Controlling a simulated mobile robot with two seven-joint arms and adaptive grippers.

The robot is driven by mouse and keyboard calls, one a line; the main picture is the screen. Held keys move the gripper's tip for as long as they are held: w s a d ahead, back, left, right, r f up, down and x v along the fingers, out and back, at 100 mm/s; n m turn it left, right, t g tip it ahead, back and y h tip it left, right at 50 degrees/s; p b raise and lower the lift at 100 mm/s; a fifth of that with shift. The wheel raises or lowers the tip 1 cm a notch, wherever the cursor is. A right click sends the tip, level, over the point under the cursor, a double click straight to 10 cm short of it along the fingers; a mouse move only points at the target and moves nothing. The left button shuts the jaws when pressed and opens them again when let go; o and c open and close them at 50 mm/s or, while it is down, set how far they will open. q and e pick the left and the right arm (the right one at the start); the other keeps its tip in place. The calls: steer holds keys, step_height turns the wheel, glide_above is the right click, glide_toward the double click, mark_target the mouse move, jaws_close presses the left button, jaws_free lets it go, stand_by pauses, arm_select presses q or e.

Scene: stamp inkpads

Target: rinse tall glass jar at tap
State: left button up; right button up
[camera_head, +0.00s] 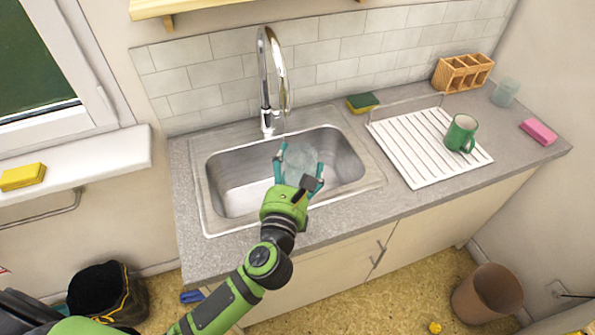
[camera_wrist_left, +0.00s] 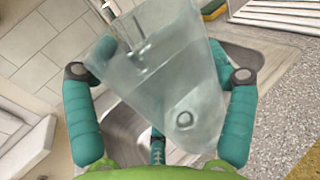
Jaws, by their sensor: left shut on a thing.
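The tall glass jar (camera_head: 299,160) is clear and held in my left gripper (camera_head: 297,168), over the sink basin. In the left wrist view the jar (camera_wrist_left: 165,75) fills the middle, tilted, with the teal fingers of my left gripper (camera_wrist_left: 160,75) on both sides of it. The chrome tap (camera_head: 272,75) stands behind the sink (camera_head: 232,198), its spout curving forward above the basin, just up and left of the jar. I cannot tell whether water is running. My right gripper is not in view.
Right of the sink are a green and yellow sponge (camera_head: 362,102), a white drying rack (camera_head: 411,150) with a green mug (camera_head: 461,133), a wooden holder (camera_head: 462,74), a clear glass (camera_head: 505,92) and a pink sponge (camera_head: 538,131). A yellow sponge (camera_head: 22,176) lies on the left sill.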

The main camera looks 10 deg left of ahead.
arm_select(q)
steer(key=w, duration=0.1)
steer(key=w+a, duration=0.1)
steer(key=w+b, duration=0.1)
steer(key=w, duration=0.1)
steer(key=shift+a+f, duration=0.4)
steer(key=w+a+f+b, duration=0.1)
steer(key=w+a, duration=0.2)
steer(key=w, duration=0.3)
steer(key=shift+w+f, duration=0.15)
steer(key=shift+f, duration=0.05)
steer(key=shift+a, duration=0.1)
steer(key=shift+w+d, duration=0.25)
steer(key=shift+d, duration=0.35)
steer(key=shift+a, duration=0.2)
steer(key=shift+s+a, duration=0.3)
steer(key=shift+a, duration=0.1)
